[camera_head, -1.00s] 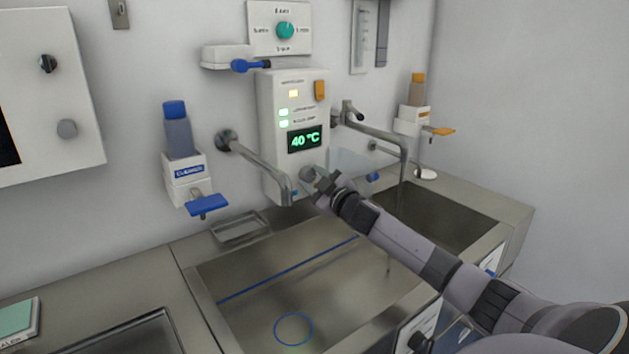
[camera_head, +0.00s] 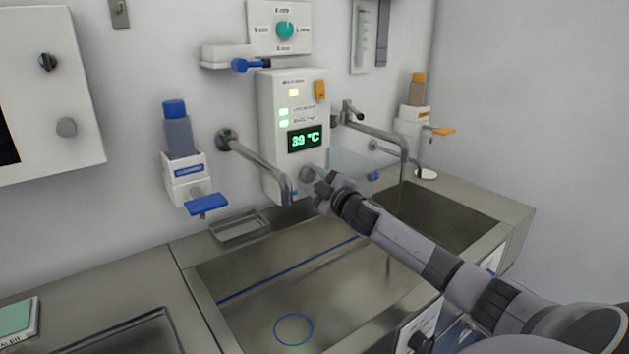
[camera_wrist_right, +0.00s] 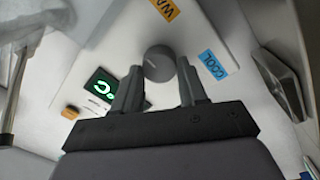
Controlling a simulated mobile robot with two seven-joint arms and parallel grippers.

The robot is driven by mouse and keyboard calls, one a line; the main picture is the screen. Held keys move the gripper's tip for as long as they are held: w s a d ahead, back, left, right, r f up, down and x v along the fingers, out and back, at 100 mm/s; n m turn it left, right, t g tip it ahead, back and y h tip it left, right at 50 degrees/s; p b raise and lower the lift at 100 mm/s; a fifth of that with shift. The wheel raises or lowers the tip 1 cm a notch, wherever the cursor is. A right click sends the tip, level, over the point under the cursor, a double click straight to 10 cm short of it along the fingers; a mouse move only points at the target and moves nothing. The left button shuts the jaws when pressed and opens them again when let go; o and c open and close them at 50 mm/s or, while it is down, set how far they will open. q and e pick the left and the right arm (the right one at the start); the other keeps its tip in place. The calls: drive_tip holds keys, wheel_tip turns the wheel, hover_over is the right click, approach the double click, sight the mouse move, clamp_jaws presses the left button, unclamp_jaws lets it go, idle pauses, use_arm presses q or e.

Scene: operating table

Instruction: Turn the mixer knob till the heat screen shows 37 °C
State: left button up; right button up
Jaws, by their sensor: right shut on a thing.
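The mixer knob (camera_wrist_right: 158,64) is a round grey knob low on the white control box (camera_head: 268,143). In the head view the knob (camera_head: 308,174) is partly hidden by my right gripper (camera_head: 320,185). The heat screen (camera_head: 305,139) above it reads 39 °C in green. In the right wrist view my right gripper (camera_wrist_right: 158,85) has its two fingers on either side of the knob, shut on it. A blue COOL label (camera_wrist_right: 213,65) and an orange label (camera_wrist_right: 165,9), partly cut off, lie beside the knob. My left gripper is not in view.
A steel tap (camera_head: 258,163) reaches out left of the knob, and another tap (camera_head: 385,139) is on the right. The steel sink (camera_head: 290,275) lies below. A bottle dispenser with a blue lever (camera_head: 207,204) hangs on the left wall.

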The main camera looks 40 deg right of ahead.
drive_tip(key=o, duration=1)
drive_tip(key=shift+o, duration=0.2)
drive_tip(key=shift+s, duration=0.1)
drive_tip(key=s+a, duration=0.1)
drive_tip(key=s, duration=0.6)
drive_tip(key=shift+f+b, duration=0.2)
drive_tip(key=shift+b, duration=0.25)
